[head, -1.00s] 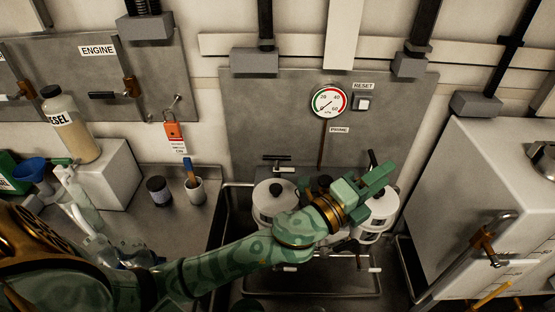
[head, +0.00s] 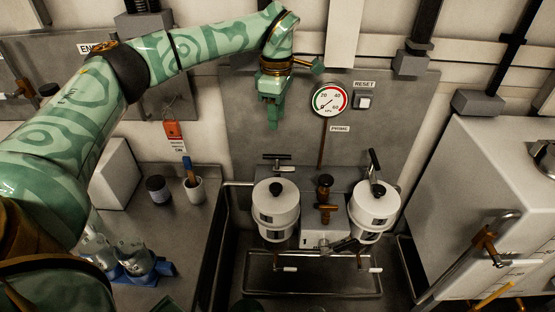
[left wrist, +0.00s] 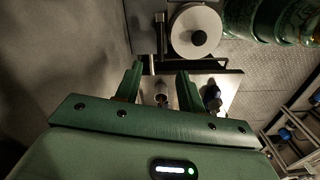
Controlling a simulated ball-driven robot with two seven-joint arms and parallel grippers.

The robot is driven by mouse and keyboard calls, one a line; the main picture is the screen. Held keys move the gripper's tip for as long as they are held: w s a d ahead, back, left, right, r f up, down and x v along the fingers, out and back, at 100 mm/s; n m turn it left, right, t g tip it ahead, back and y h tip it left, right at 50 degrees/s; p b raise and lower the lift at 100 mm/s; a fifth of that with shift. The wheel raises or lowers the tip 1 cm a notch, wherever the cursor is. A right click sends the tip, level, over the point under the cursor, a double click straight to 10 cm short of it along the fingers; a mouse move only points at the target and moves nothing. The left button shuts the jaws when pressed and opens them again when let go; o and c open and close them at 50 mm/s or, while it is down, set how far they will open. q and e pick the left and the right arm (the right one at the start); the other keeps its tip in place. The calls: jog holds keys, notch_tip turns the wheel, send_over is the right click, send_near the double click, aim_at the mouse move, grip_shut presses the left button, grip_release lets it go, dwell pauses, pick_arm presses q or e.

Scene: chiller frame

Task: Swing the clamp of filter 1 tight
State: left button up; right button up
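Two white filter housings with black knobs stand on the grey block, a left one (head: 275,207) and a right one (head: 374,207). A small mark resembling a 1 shows on the block's front, nearer the left housing. Behind the left housing is a dark T-shaped clamp handle (head: 277,157), lying crosswise. The right housing has a dark handle (head: 375,160) standing up at a tilt. My left gripper (head: 270,118) hangs above and behind the left housing, touching nothing. In the left wrist view its fingers (left wrist: 158,85) are apart and empty, with a housing (left wrist: 196,31) beyond. My right gripper is not in view.
A brass valve (head: 325,187) stands between the housings, and a black lever (head: 343,245) is on the block's front. A gauge (head: 331,100) is on the wall panel. A jar (head: 158,189) and a brush cup (head: 194,190) stand left. A white cabinet (head: 440,205) stands right.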

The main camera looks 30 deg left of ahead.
aim_at(277, 158)
pick_arm(q)
notch_tip(277, 158, down, 15)
jog(key=b, duration=0.3)
jog(key=shift+r, duration=0.2)
